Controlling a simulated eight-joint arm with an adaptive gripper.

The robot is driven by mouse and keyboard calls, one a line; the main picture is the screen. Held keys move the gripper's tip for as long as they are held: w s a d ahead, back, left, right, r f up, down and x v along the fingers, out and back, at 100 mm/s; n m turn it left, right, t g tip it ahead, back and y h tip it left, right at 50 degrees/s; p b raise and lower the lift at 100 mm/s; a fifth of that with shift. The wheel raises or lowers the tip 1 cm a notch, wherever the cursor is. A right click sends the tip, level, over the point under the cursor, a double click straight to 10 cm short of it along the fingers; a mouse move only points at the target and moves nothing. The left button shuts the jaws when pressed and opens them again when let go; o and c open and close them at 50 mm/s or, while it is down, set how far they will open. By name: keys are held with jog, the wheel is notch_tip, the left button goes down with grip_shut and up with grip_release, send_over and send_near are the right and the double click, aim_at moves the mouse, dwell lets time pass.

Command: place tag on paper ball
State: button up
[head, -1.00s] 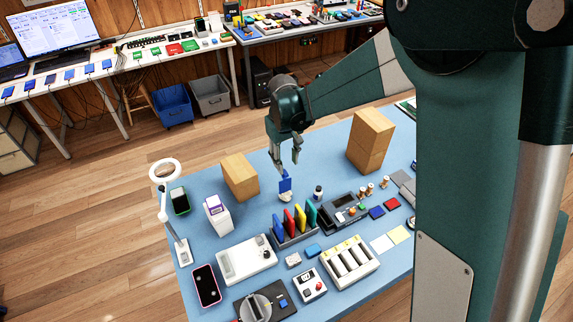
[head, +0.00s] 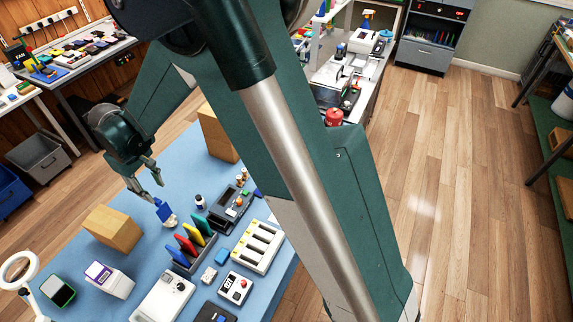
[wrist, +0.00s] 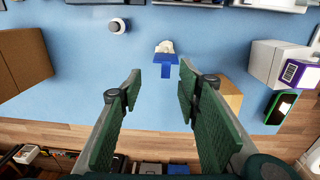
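The blue tag (head: 163,211) rests on the whitish paper ball (head: 170,224) on the blue table top. In the wrist view the blue tag (wrist: 167,60) shows at the near side of the paper ball (wrist: 165,46), overlapping it. My gripper (head: 151,188) is just above and to the left of the tag in the head view. In the wrist view my gripper (wrist: 161,78) has its two green-padded fingers apart. No object is gripped between them, and the tag shows beyond the fingertips.
A cardboard box (head: 113,229) stands left of the ball and a taller box (head: 217,133) behind. A small dark-capped bottle (head: 199,201) stands to the right. A rack of coloured cards (head: 192,262) is in front. The blue surface around the ball is mostly clear.

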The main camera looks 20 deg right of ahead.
jog(key=s+d+r+m+t+y, duration=0.1)
jog(key=s+d+r+m, duration=0.15)
jog(key=d+r, duration=0.85)
jog(key=s+d+r+m+t, duration=0.2)
jog(key=s+d+r, duration=0.35)
jog(key=d, duration=0.95)
jog(key=s+d+r+m+t, duration=0.1)
jog(key=s+d+m+t, duration=0.1)
jog(key=s+d, duration=0.6)
jog(key=s+d+r+m+t, duration=0.1)
jog(key=s+d+r+m, duration=0.1)
jog(key=s+d, duration=0.6)
jog(key=d, duration=0.2)
jog(key=shift+s+d+r+m+t+h, duration=0.3)
jog(key=shift+s+d+m+t+h, duration=0.05)
jog(key=shift+d+t+h, duration=0.05)
